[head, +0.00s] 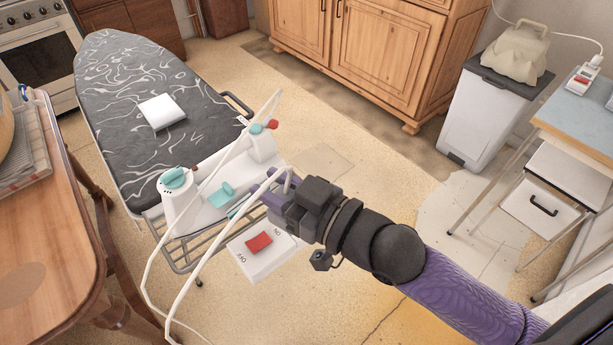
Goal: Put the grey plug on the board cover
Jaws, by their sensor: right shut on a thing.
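The board cover (120,85) is dark grey with white swirls, on the ironing board at the left. My right gripper (272,190) reaches in from the lower right and is shut just off the board's near right corner, beside the white iron station. A pale cord (217,243) curves up to its jaws. What it holds, seemingly the grey plug, is mostly hidden by the fingers. My left gripper is not in view.
A white block (161,111) lies on the cover. The white station (180,208) with teal parts fills the board's near end. A white box with a red switch (259,243) is below my gripper. A wooden table (45,240) stands left, a bin (490,110) right. The cover's far part is clear.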

